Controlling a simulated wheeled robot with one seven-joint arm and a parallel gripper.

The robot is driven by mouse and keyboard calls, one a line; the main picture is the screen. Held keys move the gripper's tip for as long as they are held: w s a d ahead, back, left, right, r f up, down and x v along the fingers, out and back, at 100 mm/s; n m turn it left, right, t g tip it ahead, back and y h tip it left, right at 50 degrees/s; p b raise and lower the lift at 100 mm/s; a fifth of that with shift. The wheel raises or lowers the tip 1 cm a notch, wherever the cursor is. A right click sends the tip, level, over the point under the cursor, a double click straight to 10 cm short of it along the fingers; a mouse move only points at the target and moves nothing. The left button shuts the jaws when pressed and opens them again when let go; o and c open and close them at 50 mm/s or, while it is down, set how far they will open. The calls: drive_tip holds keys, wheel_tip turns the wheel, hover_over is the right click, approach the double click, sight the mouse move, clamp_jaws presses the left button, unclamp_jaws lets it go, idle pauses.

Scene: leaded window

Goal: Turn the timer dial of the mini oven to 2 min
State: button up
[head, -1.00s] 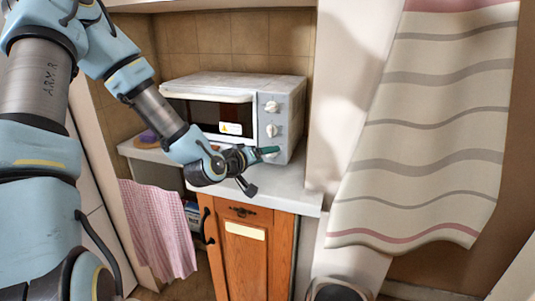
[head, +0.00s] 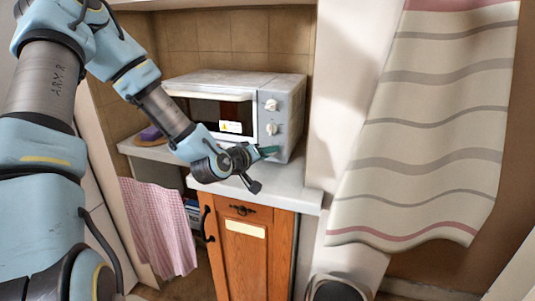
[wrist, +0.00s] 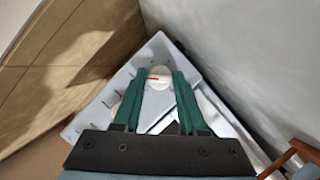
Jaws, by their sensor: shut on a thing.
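The white mini oven (head: 235,80) stands on the counter, with a column of dials on the right of its front. The upper dial (head: 271,105) and middle dial (head: 270,129) show in the head view. My gripper (head: 268,152) is at the bottom of that column and hides the lowest dial there. In the wrist view, my green fingers (wrist: 160,80) are shut on a round white dial (wrist: 160,83), one on each side. A red mark on this dial points left in that picture. I cannot read any scale or the dial's setting.
The counter (head: 300,194) runs below the oven, above an orange wooden cabinet (head: 252,262). A pink checked cloth (head: 158,225) hangs at left. A striped curtain (head: 425,140) hangs at right. A purple item (head: 150,134) lies left of the oven.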

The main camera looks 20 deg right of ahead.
clamp_jaws()
drive_tip(key=shift+m+b, duration=0.35)
drive_tip(key=shift+m, duration=0.05)
drive_tip(key=o, duration=0.9)
unclamp_jaws()
drive_tip(key=shift+o, duration=0.2)
